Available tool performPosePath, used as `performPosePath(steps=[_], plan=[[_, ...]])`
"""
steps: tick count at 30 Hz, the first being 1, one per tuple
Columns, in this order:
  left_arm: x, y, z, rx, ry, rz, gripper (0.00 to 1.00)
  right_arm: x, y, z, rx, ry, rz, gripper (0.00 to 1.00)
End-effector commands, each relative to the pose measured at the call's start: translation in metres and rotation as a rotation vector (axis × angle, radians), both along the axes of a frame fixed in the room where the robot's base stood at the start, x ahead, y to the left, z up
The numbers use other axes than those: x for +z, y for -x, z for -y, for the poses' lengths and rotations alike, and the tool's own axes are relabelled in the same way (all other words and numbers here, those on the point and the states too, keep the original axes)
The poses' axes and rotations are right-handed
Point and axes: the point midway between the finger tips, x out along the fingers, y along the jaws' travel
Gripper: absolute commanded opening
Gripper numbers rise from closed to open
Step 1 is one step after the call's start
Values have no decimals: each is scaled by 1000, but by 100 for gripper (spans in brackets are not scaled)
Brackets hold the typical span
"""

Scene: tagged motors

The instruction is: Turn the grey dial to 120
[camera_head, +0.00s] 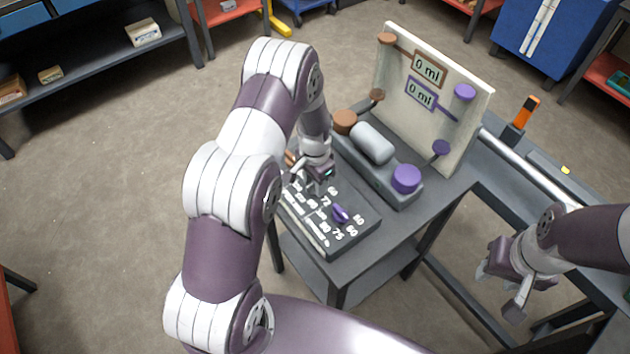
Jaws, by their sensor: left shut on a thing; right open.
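A dark control panel (350,240) with white numbers lies on the front of the table. A purple dial (340,214) stands on it, with numbers around it. My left gripper (312,184) reaches down over the panel, behind and left of the purple dial. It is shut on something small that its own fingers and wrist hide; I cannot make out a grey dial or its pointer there. Numbers show in front of the fingers, partly covered. My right gripper (500,291) is open and empty, off to the right of the table.
Behind the panel is a unit with a grey cylinder (372,142), a brown knob (344,121) and a purple knob (406,179). An upright cream board (455,120) bears two "0 ml" displays. An orange-handled tool (526,110) stands on the right bench.

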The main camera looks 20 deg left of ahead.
Motion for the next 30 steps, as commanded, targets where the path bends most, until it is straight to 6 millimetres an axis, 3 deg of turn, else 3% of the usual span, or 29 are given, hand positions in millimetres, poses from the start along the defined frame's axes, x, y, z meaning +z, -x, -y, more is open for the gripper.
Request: performPosePath(steps=[19, 20, 21, 22, 30], plan=[[0, 0, 0, -45, 0, -1, 9, -1, 0, 0, 0, 0, 0, 43], [0, 0, 0, -45, 0, -1, 46, -1, 0, 0, 0, 0, 0, 43], [0, 0, 0, -45, 0, -1, 59, -1, 0, 0, 0, 0, 0, 43], [0, 0, 0, -45, 0, -1, 65, -1, 0, 0, 0, 0, 0, 43], [0, 0, 0, -45, 0, 0, 65, -1, 0, 0, 0, 0, 0, 43]])
